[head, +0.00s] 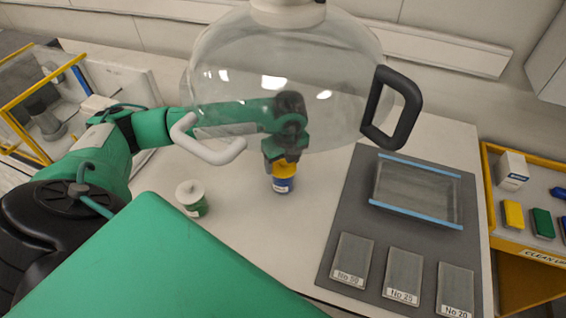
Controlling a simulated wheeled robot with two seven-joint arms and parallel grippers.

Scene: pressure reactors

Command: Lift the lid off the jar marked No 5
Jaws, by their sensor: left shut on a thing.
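A small blue jar (283,186) with a yellow lid (284,169) stands upright on the white table. Its label is too small to read. My left gripper (284,161) points down over this jar and is shut on the yellow lid; its fingertips are partly hidden. The lid appears to sit on the jar; I cannot tell if there is a gap. A green jar (195,208) with a white knobbed lid (189,190) stands to the left, closer to me. Its label is also unreadable. My right gripper is not in view.
A big clear vessel (225,75) with a white handle (208,152) and a black handle (392,110) overlaps my left arm in the picture. A grey mat (345,205) on the right bears a blue-edged tray and labelled plates. A yellow-edged bin (490,165) stands far right.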

